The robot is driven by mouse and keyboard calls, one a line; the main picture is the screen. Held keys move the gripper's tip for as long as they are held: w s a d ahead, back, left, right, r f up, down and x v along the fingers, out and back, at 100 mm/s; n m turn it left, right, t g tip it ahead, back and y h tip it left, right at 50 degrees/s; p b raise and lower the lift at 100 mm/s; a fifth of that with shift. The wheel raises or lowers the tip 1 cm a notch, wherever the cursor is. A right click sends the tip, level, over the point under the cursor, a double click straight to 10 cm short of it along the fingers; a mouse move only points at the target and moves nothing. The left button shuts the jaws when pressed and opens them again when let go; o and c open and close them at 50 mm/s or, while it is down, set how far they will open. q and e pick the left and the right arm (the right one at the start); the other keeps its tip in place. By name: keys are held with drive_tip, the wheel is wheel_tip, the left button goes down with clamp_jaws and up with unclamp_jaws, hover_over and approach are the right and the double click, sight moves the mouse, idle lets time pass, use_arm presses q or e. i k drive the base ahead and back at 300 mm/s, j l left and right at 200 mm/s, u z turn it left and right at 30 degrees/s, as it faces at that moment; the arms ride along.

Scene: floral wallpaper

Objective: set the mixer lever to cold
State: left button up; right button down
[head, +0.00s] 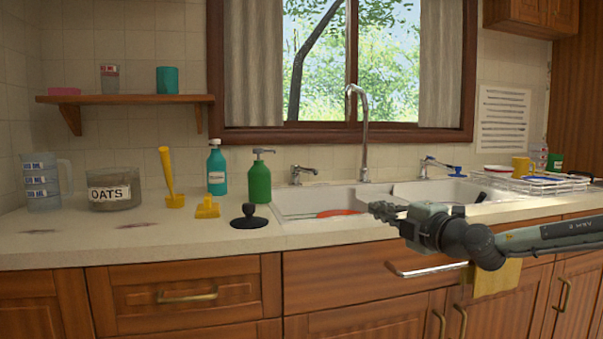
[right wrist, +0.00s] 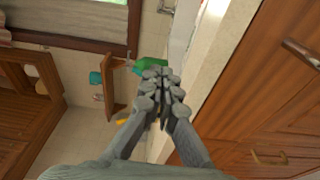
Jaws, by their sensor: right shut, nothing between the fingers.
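A chrome tap spout (head: 364,125) rises behind the sink. A chrome lever handle (head: 303,171) stands to its left and another lever handle with a blue end (head: 440,165) stands to its right; I cannot tell which is the mixer lever. The right handle's lever slopes down rightward to the blue end. My right gripper (head: 378,210) is shut and empty in front of the sink, its fingers pointing left, apart from both handles. Its shut fingers also show in the right wrist view (right wrist: 161,78). My left gripper is not in view.
A green pump bottle (head: 259,182), a black plunger-like thing (head: 249,217) and yellow tools (head: 207,208) stand left of the sink (head: 300,214). A dish rack (head: 530,184) with dishes is at right. A yellow cloth (head: 497,278) hangs on a front rail (head: 428,270). An orange-red thing (head: 338,213) lies in the sink.

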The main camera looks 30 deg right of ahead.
sight(294, 168)
drive_tip(key=i+l, duration=0.15)
drive_tip(key=i, duration=0.45)
drive_tip(key=i+l, duration=0.1)
drive_tip(key=i, duration=0.5)
